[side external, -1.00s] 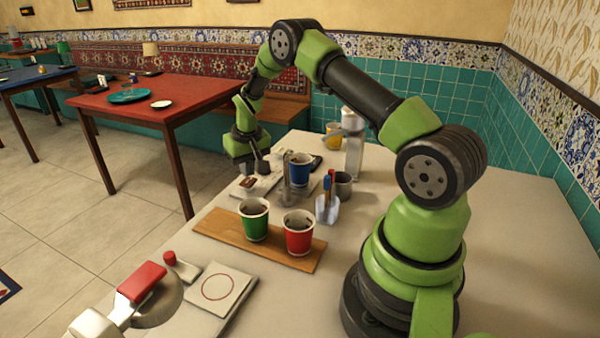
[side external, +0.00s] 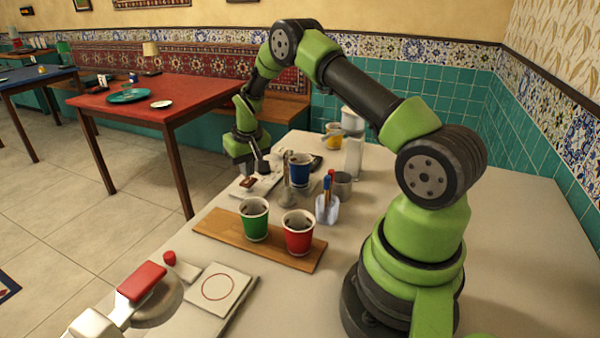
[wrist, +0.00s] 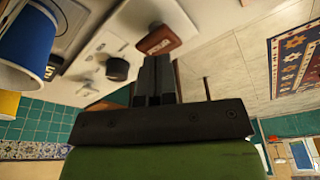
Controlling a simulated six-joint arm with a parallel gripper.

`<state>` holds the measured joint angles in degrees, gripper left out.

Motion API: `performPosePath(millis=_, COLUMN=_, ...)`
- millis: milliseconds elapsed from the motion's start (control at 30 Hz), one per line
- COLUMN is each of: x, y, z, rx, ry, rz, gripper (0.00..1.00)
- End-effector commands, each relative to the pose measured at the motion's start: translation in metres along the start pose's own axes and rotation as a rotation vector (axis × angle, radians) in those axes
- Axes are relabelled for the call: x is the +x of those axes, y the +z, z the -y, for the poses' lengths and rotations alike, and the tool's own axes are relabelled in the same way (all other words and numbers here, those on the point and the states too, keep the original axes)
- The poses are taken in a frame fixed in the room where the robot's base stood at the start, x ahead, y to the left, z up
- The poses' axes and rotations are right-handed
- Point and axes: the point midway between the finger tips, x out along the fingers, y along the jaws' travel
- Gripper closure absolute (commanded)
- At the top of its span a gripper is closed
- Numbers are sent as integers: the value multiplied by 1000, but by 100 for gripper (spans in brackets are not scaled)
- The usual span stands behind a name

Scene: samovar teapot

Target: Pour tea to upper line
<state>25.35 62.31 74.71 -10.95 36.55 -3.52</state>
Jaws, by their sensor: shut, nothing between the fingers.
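My gripper (side external: 256,165) is shut and empty above the far left part of the worktop. In the wrist view its fingers (wrist: 154,78) are together, close to a brown-red pad (wrist: 159,40) on a pale panel; contact cannot be told. A dark round knob (wrist: 117,68) is beside the fingers. A blue cup (side external: 300,172) stands right of my gripper, behind a metal upright (side external: 286,188). It shows in part in the wrist view (wrist: 25,42); its inside cannot be read. A green cup (side external: 254,222) and a red cup (side external: 298,236), with dark contents, stand on a wooden board (side external: 219,229).
A clear holder with pens (side external: 327,206) and a grey metal cup (side external: 342,184) stand near the blue cup. A card with a red circle (side external: 217,287) lies in front. The right worktop is clear.

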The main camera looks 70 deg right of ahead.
Motion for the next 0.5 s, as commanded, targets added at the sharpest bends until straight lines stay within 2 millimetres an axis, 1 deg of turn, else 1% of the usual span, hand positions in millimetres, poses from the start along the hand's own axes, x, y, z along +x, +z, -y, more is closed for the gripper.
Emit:
performPosePath(millis=233, x=1, y=0, z=0, rx=0, ry=0, rz=0, gripper=100)
performPosePath(millis=500, x=10, y=2, z=0, rx=0, ry=0, rz=0, gripper=100)
